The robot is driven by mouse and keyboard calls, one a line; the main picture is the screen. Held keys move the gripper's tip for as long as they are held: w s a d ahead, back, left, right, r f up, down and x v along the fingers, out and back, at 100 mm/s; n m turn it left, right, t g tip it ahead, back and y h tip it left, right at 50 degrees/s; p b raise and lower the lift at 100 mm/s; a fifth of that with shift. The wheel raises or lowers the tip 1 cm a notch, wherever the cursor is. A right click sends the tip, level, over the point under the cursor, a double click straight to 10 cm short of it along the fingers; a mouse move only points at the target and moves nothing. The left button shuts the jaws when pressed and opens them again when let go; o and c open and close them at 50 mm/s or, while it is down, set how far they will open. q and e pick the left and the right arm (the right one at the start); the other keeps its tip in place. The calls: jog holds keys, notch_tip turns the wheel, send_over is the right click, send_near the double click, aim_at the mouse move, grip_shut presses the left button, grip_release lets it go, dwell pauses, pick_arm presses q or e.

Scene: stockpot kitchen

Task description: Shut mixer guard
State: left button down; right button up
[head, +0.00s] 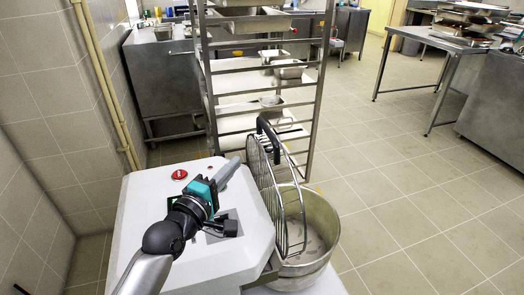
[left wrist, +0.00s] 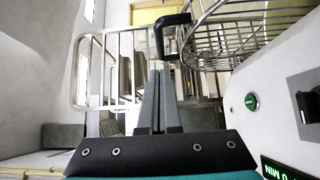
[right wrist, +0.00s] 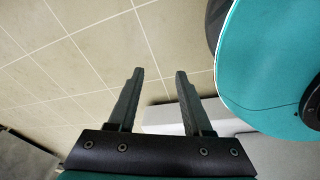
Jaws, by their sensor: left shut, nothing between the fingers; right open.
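The mixer (head: 185,215) is a white body with a red button on top and a steel bowl (head: 322,235) at its right side. Its wire guard (head: 284,205) stands raised and steeply tilted above the bowl, with a black handle (head: 266,132) at its upper end. My left gripper (head: 232,165) is shut and empty over the mixer top, to the left of the guard and apart from it. My right gripper (right wrist: 158,75) is open and empty above the floor.
A tall tray rack (head: 265,85) with steel pans stands behind the mixer. A tiled wall with yellow pipes (head: 105,85) is on the left. A steel table (head: 440,45) stands at the back right. The floor on the right is clear.

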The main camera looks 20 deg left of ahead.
pick_arm(q)
jog(key=w+d+b, duration=0.2)
jog(key=w+d, duration=0.2)
jog(key=w, duration=0.4)
jog(key=shift+w+d, duration=0.25)
jog(key=shift+w, duration=0.15)
pick_arm(e)
jog(key=w+a+r, duration=0.1)
jog(key=w+a, duration=0.2)
jog(key=w, duration=0.2)
jog(key=shift+a+r, duration=0.25)
jog(key=shift+a, duration=0.05)
pick_arm(q)
jog(key=shift+w+d, duration=0.1)
pick_arm(e)
jog(key=shift+r, duration=0.1)
